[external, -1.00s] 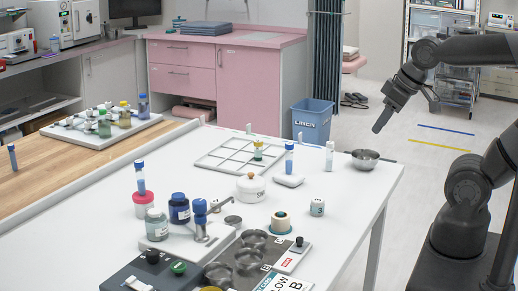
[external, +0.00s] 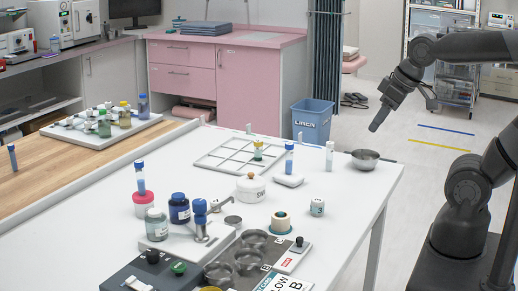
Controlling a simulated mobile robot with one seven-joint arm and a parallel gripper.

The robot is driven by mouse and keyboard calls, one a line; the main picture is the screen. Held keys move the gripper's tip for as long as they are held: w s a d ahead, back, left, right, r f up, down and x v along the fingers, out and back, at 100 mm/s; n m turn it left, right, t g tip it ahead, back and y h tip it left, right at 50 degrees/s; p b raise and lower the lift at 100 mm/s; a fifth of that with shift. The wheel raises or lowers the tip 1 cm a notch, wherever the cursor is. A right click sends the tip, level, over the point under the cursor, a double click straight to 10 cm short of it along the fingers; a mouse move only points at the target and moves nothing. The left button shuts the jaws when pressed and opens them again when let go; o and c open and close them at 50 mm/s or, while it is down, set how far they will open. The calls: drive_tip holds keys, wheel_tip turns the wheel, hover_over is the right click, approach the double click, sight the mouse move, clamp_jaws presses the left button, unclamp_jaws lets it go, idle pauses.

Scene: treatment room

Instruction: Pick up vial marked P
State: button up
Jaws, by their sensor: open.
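The letter P cannot be read on any vial from here. My gripper (external: 374,128) is open and points down, above and just right of the metal bowl (external: 365,160), apart from all vials. Its fingers look like one dark shape.
A white lidded pot (external: 250,188), a tape roll (external: 281,222) and a small labelled cup (external: 317,207) stand mid-table. Jars, a blue-and-grey tap-like device (external: 200,220) and dishes crowd the front. A tray (external: 105,132) with more vials sits at the left. The right tabletop is mostly clear.

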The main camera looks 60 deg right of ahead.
drive_tip(key=w+a+r+n+g, duration=0.1)
drive_tip(key=w+a+r+n, duration=0.1)
drive_tip(key=w, duration=0.9)
drive_tip(key=n+g, duration=0.3)
drive_tip(key=n, duration=0.2)
hover_over(216, 201)
drive_tip(key=shift+y, duration=0.4)
drive_tip(key=f, duration=2.3)
drive_tip(key=shift+d, duration=0.35)
drive_tip(key=f, duration=0.5)
drive_tip(key=shift+a, duration=0.3)
drive_tip(key=c, duration=1)
